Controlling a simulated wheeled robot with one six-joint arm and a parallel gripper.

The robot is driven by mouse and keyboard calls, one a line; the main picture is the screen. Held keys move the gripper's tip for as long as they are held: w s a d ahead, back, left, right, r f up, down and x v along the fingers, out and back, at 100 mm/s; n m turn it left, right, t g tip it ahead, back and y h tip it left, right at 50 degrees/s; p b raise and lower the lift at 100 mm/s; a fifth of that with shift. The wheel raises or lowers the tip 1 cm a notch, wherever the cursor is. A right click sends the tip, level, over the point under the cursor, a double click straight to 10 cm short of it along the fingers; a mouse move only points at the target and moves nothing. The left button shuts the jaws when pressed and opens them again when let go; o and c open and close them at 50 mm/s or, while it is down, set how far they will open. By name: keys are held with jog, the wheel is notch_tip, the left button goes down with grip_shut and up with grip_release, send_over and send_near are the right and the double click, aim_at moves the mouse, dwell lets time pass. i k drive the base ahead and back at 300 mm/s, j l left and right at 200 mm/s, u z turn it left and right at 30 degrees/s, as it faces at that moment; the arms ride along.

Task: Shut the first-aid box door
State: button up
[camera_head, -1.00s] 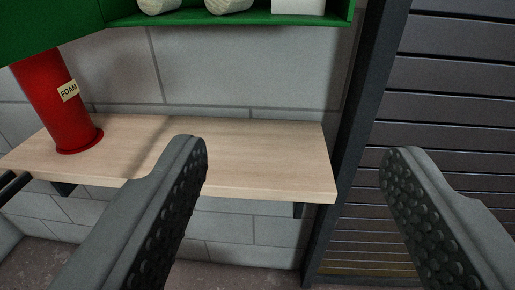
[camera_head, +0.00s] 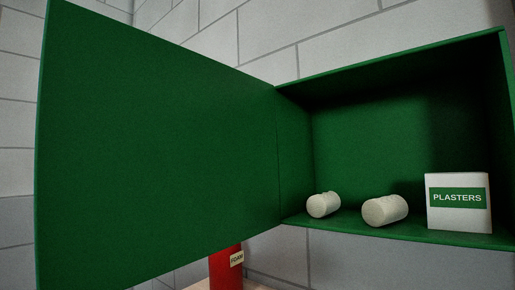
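The green first-aid box (camera_head: 400,115) is on the grey block wall, at the right of the view. Its green door (camera_head: 155,150) stands wide open, hinged at the box's left side and swung out to the left. Inside, two white rolls (camera_head: 324,204) and (camera_head: 385,210) lie on the box floor beside a white carton (camera_head: 459,217) marked PLASTERS. My gripper is out of this view, so how it stands to the door is not shown.
A red cylinder (camera_head: 225,268) labelled FOAM stands below the door, partly hidden by it. A bit of the pale wooden shelf shows under it at the bottom edge. The block wall (camera_head: 265,25) above the box is bare.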

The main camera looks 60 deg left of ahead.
aim_at(156, 156)
jog(key=k+j+z, duration=0.1)
jog(key=z, duration=0.35)
jog(key=k+j+z, duration=0.1)
jog(key=z, duration=0.35)
jog(key=k+j+z, duration=0.1)
jog(key=z, duration=0.4)
jog(key=k+j+z, duration=0.1)
jog(key=k+z, duration=0.15)
jog(key=k, duration=0.3)
jog(key=k+u, duration=0.1)
jog(key=u, duration=0.35)
jog(key=k+j+u, duration=0.1)
jog(key=u, duration=0.35)
jog(key=k+j+u, duration=0.1)
jog(key=u, duration=0.3)
jog(key=j+u, duration=0.2)
jog(key=u, duration=0.25)
